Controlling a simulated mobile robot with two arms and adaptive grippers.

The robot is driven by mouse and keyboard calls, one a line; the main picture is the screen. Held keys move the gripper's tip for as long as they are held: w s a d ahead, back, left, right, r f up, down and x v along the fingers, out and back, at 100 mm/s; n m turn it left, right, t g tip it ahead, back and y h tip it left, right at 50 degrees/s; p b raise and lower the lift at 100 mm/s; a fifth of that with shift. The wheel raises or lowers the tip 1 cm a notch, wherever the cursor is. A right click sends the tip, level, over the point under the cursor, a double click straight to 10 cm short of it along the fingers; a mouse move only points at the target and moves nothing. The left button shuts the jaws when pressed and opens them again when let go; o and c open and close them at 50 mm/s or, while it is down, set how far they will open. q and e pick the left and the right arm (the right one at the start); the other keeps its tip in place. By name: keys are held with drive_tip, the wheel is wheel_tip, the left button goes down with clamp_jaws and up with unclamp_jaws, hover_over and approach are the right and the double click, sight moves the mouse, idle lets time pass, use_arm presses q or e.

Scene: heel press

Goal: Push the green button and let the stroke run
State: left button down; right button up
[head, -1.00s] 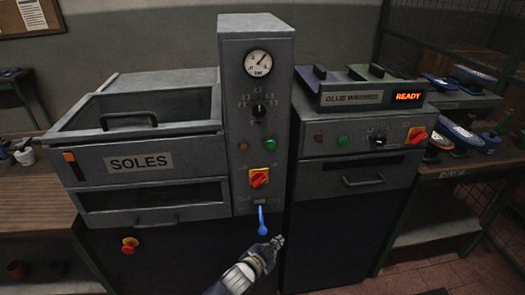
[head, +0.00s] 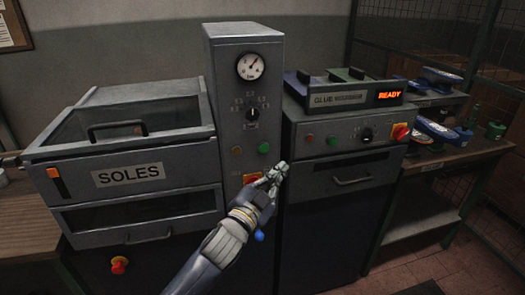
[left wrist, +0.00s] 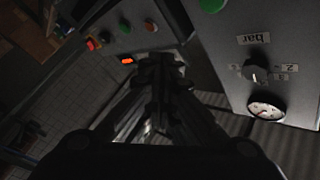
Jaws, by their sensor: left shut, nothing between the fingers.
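The press's grey control column (head: 222,90) carries a green button (head: 264,148) beside an amber lamp (head: 237,151). In the left wrist view the green button (left wrist: 212,4) is cut by the top edge. My left gripper (head: 281,168) is shut and empty, just below and right of that button in the head view; it looks apart from it, though depth is hard to judge. The gripper (left wrist: 160,62) is dark in the left wrist view. My right gripper is not in view.
The SOLES drawer unit (head: 160,160) stands left.

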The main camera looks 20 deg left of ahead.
sight(264, 149)
use_arm(q)
drive_tip(key=shift+w+a+b, duration=0.25)
drive_tip(key=shift+w+a, duration=0.6)
drive_tip(key=shift+w, duration=0.4)
drive_tip(key=shift+w+a+b, duration=0.2)
drive_tip(key=shift+w+a, duration=0.6)
drive_tip(key=shift+w, duration=0.4)
drive_tip(key=shift+w+a+b, duration=0.25)
drive_tip(key=shift+w+a, duration=0.6)
drive_tip(key=shift+w, duration=0.4)
drive_tip(key=shift+w+a, duration=0.1)
drive_tip(key=shift+w+a, duration=0.15)
drive_tip(key=shift+w, duration=0.05)
